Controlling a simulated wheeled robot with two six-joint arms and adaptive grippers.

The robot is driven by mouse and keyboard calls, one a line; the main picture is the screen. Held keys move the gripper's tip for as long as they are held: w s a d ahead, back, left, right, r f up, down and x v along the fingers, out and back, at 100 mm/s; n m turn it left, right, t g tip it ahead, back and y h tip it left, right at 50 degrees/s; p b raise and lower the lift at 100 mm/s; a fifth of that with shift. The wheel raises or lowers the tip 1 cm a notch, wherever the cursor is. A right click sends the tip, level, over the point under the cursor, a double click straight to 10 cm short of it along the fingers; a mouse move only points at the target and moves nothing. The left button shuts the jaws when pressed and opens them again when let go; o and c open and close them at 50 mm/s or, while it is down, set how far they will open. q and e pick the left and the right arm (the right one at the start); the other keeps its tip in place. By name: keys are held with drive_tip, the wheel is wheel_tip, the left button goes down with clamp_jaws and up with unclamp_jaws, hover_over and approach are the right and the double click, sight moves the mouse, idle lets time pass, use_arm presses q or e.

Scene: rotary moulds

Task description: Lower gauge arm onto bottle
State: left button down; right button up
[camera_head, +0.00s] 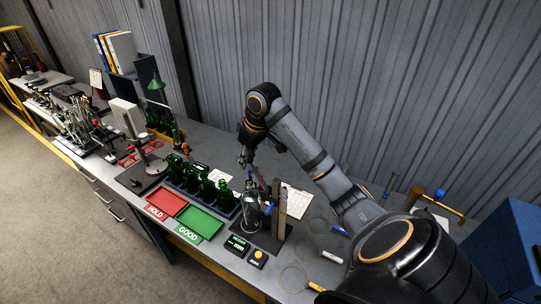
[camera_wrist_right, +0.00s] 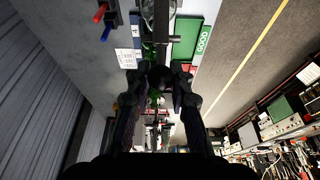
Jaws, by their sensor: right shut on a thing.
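A clear bottle (camera_head: 252,212) stands upright on the dark base (camera_head: 268,240) of the gauge stand, beside its upright post (camera_head: 280,208). My right gripper (camera_head: 245,158) is above and behind the bottle, small and dark in the head view. In the right wrist view my right gripper (camera_wrist_right: 160,76) is shut on the dark end of the gauge arm (camera_wrist_right: 161,30), which runs up the middle of the picture. The arm's exact tilt is hard to tell. The bottle shows only in part in the wrist view. My left gripper is not in view.
A red HOLD tray (camera_head: 166,203) and a green GOOD tray (camera_head: 200,221) lie left of the stand. A rack of green bottles (camera_head: 207,188) stands behind them. A small display (camera_head: 237,245) and a yellow button (camera_head: 258,256) sit in front. A paper sheet (camera_head: 296,201) lies behind the post.

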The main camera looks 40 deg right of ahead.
drive_tip(key=shift+f, duration=0.1)
drive_tip(key=shift+w+a+f, duration=0.15)
drive_tip(key=shift+w+f, duration=0.35)
drive_tip(key=shift+w, duration=0.05)
drive_tip(key=shift+w+a+f, duration=0.15)
drive_tip(key=shift+w+f, duration=0.3)
drive_tip(key=shift+w, duration=0.05)
drive_tip(key=shift+c, duration=0.2)
drive_tip(key=o, duration=1.7)
